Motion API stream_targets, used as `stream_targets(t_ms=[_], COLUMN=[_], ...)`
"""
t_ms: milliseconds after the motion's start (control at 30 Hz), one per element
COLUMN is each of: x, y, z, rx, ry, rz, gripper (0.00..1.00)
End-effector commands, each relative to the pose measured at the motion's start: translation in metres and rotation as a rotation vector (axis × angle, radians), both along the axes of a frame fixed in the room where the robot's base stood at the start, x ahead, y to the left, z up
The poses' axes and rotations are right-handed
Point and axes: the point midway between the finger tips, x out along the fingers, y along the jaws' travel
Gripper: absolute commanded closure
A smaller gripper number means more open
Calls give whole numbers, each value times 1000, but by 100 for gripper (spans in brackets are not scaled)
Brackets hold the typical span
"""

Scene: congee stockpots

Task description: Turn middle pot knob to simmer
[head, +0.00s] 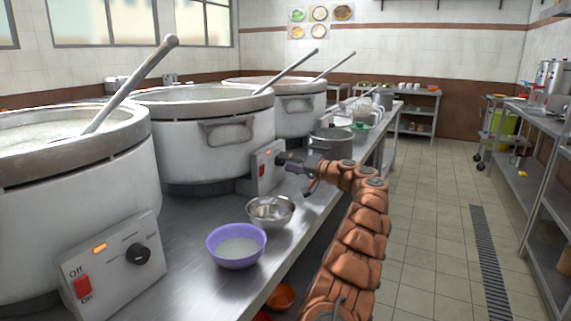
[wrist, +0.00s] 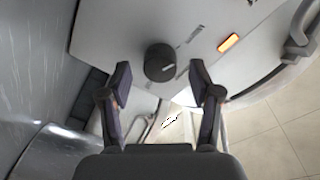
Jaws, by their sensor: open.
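The middle pot (head: 205,135) is a large white stockpot with a grey rim and a ladle. Its control box (head: 262,170) has a lit orange light and a red switch. The box's knob is hidden behind my gripper (head: 288,160) in the head view. In the wrist view, the round black knob (wrist: 159,62) lies between the two fingertips of my open gripper (wrist: 160,75), with a gap on each side. A light pointer line shows on the knob. The lit orange light (wrist: 229,43) is to its right. I cannot tell whether the fingers reach around the knob in depth.
The near pot (head: 60,205) has its own box (head: 115,262) with a knob. The far pot (head: 297,105) stands behind. A purple bowl (head: 236,258) and a metal bowl (head: 270,218) sit on the counter's front part. The tiled aisle (head: 430,220) is clear.

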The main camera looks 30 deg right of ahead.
Motion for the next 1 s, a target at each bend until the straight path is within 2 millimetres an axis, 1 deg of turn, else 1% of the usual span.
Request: stream_targets(t_ms=[133, 400, 900, 967, 1000], x=[7, 8, 8, 8, 8], y=[4, 5, 6, 5, 6], z=[-1, 0, 0, 0, 0], rx=[0, 0, 0, 0, 0], ry=[0, 0, 0, 0, 0], rz=[0, 1, 2, 2, 2], gripper=[37, 38, 90, 96, 97])
